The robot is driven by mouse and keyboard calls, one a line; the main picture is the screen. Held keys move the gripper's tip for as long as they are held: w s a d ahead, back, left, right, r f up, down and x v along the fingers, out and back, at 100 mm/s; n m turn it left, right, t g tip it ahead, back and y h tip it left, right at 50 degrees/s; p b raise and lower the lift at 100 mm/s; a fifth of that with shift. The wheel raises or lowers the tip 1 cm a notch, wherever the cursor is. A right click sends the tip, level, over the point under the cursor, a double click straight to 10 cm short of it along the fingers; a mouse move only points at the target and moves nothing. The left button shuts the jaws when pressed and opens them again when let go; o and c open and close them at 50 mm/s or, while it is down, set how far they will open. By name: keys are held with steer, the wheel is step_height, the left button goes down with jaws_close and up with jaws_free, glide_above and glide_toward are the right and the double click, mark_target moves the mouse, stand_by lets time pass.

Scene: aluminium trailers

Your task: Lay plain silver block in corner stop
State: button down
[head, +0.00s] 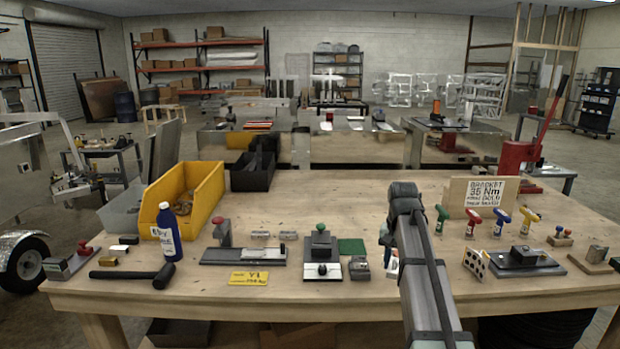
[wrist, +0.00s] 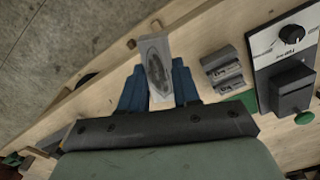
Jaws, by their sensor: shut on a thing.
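My gripper (wrist: 158,88) has blue fingers and is shut on a silver block (wrist: 156,60), whose upper face shows a dark oval patch in the wrist view. In the head view my gripper (head: 386,242) hangs over the bench's front middle; its fingertips and the block are hard to make out there. Two small silver pieces (head: 260,235) (head: 288,235) lie farther left on the bench. A grooved grey metal piece (head: 359,268) lies just left of my gripper; it also shows in the wrist view (wrist: 223,70). I cannot tell which piece is the corner stop.
A black-and-white fixture with a green knob (head: 322,262) and a green pad (head: 351,246) are left of my gripper. A red-knobbed clamp fixture (head: 243,256), blue bottle (head: 168,235) and yellow bin (head: 190,205) stand farther left. A dotted card (head: 475,263) and dark fixture (head: 523,261) are right.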

steer(key=s+a+r, duration=0.1)
steer(key=s+a, duration=0.4)
steer(key=w+a+n, duration=0.1)
steer(key=w+a, duration=0.5)
steer(key=w, duration=0.8)
steer(key=w+a+f+n, duration=0.15)
steer(key=w+a, duration=0.35)
steer(key=w, duration=0.9)
steer(key=w+a+r+n, duration=0.15)
steer(key=w+a, duration=0.45)
steer(key=w, duration=0.9)
steer(key=shift+s+d+f, duration=0.15)
steer(key=shift+f, duration=2.5)
steer(key=shift+s+d+f, duration=0.1)
steer(key=shift+f, duration=2.5)
steer(key=c, duration=0.8)
jaws_free()
steer(key=shift+f, duration=0.15)
